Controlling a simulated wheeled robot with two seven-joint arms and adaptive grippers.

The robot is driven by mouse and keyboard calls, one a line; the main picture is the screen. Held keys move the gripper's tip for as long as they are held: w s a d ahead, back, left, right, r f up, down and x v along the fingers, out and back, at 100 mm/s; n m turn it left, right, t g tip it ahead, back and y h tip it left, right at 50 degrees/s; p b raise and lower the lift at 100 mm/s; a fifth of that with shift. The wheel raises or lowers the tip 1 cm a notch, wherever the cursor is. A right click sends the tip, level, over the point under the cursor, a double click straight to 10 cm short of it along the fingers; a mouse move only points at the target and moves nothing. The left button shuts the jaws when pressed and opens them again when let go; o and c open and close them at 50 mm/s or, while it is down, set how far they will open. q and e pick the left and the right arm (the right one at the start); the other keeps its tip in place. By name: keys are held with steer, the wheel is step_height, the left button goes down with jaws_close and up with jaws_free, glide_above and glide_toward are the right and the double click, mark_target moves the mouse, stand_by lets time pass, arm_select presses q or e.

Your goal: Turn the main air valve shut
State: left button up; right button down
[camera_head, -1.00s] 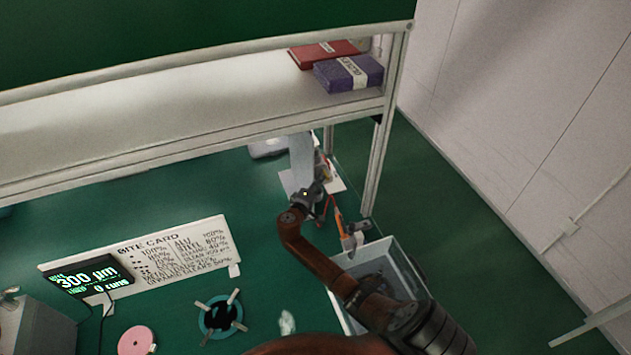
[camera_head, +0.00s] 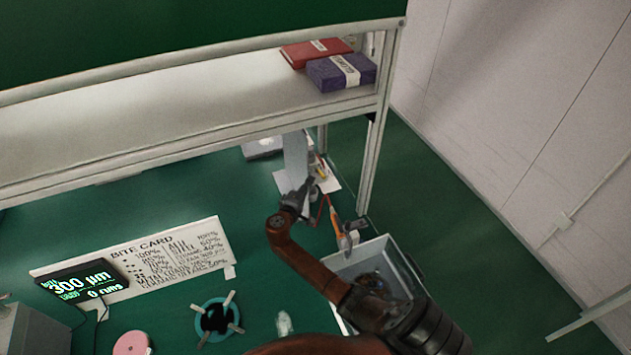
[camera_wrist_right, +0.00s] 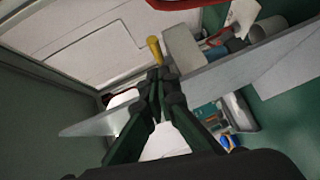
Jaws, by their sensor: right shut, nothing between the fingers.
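A yellow lever-like handle (camera_wrist_right: 155,48), which looks like the valve's, stands just beyond my right fingertips in the right wrist view. My right gripper (camera_wrist_right: 161,76) is shut and empty, its tips close to the handle's lower end; I cannot tell whether they touch it. In the head view my right gripper (camera_head: 309,185) is beside a grey upright plate (camera_head: 295,158) under the shelf's right end. The handle does not show clearly there, and the valve body is not clearly seen. My left gripper is not in view.
A shelf (camera_head: 190,102) overhangs the green bench, with a red book (camera_head: 308,52) and a purple box (camera_head: 340,73) on it. Its post (camera_head: 372,150) stands right of my gripper. A card (camera_head: 190,250) stands left.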

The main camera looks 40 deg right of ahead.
steer(key=c, duration=2.7)
jaws_free()
steer(key=v, duration=0.3)
steer(key=b+v, duration=0.1)
steer(key=v, duration=0.6)
steer(key=shift+s+f, duration=0.1)
steer(key=shift+s, duration=0.3)
steer(key=shift+o, duration=0.9)
steer(key=shift+d, duration=0.15)
steer(key=o, duration=0.5)
steer(key=d+f+n+t+y+p, duration=0.1)
steer(key=d+f+t+y+p, duration=0.1)
steer(key=d+t+y+p, duration=0.1)
steer(key=d+y+p, duration=0.1)
steer(key=d+p, duration=0.1)
steer(key=d, duration=0.1)
steer(key=shift+s+f+n, duration=0.2)
steer(key=shift+f+n, duration=0.05)
steer(key=shift+n, duration=0.05)
steer(key=t+y+p, duration=0.3)
glide_toward(320, 174)
steer(key=x, duration=0.6)
steer(key=shift+s+d+f, duration=0.2)
steer(key=shift+d+f, duration=0.15)
steer(key=shift+d, duration=0.15)
jaws_close()
